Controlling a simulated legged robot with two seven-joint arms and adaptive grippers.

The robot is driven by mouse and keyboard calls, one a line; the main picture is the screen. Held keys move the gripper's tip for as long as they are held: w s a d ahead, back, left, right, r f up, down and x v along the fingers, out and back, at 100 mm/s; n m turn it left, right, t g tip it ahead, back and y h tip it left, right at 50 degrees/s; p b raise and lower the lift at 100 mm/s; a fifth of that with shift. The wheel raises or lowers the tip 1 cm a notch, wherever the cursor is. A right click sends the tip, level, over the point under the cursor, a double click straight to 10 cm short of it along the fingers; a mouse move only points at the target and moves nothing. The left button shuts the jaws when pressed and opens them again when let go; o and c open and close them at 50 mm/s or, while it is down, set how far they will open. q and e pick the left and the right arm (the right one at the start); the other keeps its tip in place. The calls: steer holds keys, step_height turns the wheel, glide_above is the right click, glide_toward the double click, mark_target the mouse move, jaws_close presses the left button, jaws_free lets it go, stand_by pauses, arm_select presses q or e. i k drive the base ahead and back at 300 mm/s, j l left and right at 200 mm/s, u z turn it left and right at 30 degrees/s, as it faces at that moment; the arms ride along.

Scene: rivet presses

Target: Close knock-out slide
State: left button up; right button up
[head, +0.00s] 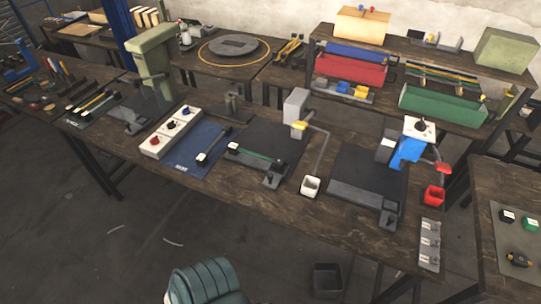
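Neither of my grippers is in view. Several devices stand on the wooden bench, and I cannot tell for sure which part is the knock-out slide. A dark plate in the middle carries a green bar (256,154) with a pale-ended knob at its left end and a small grey block (272,181) at its front. A similar dark bar (214,145) with a pale-ended block lies on the blue mat (187,165). A grey press (295,106) with a yellow part stands behind the middle plate. A blue press (406,150) with a red-tipped lever stands to the right. Slide positions are too small to read.
A white box with knobs (170,133) and a green press (153,55) are at left. A teal padded object (205,283) and a dark bin (327,280) are in front. Open floor lies at lower left.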

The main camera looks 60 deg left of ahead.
mark_target(272, 181)
steer(key=u, duration=1.95)
steer(key=j+u, duration=0.2)
steer(key=j, duration=0.25)
